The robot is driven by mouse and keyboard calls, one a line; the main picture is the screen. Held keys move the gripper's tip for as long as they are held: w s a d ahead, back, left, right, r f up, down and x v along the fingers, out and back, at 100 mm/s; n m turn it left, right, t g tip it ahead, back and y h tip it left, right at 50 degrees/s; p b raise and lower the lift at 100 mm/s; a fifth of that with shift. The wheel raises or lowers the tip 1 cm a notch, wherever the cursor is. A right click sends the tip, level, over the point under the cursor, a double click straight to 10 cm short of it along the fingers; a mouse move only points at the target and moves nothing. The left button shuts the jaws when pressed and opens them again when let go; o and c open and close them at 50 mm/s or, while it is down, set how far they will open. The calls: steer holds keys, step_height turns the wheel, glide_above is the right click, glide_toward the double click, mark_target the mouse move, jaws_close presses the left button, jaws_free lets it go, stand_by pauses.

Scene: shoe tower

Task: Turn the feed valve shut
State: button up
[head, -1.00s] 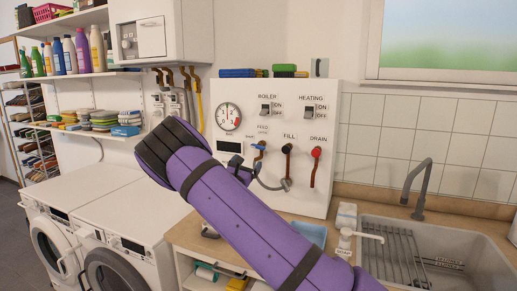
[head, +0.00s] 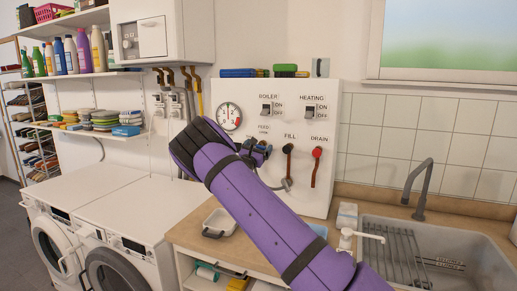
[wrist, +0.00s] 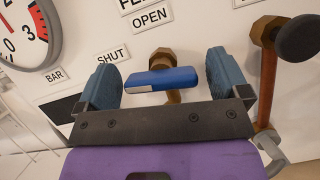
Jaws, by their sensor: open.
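The feed valve is a blue bar handle (wrist: 162,79) on a brass stem (wrist: 162,57), mounted on the white panel. In the wrist view the bar lies nearly level, with the OPEN label above it and the SHUT label to its upper left. My gripper (wrist: 162,68) is open, one blue-grey finger on each side of the bar, with a visible gap at both ends. In the head view my gripper (head: 256,151) is at the panel under the FEED label and largely hides the valve.
The fill valve with a dark knob (head: 288,149) and the red drain valve (head: 317,152) are close to the right. A pressure gauge (head: 228,116) is to the upper left. A white tray (head: 220,222) sits on the counter below, left of the sink (head: 470,245).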

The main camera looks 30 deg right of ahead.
steer(key=shift+c, duration=0.4)
steer(key=c, duration=0.9)
steer(key=shift+o, duration=0.2)
steer(key=shift+n+t+y, duration=0.5)
steer(key=shift+n+t, duration=0.1)
steer(key=shift+n, duration=0.8)
steer(key=o, duration=0.9)
steer(key=shift+o, duration=0.2)
steer(key=shift+s+a, duration=0.1)
steer(key=v, duration=1)
steer(key=shift+s+f, duration=0.2)
steer(key=shift+f, duration=0.05)
steer(key=shift+a, duration=0.15)
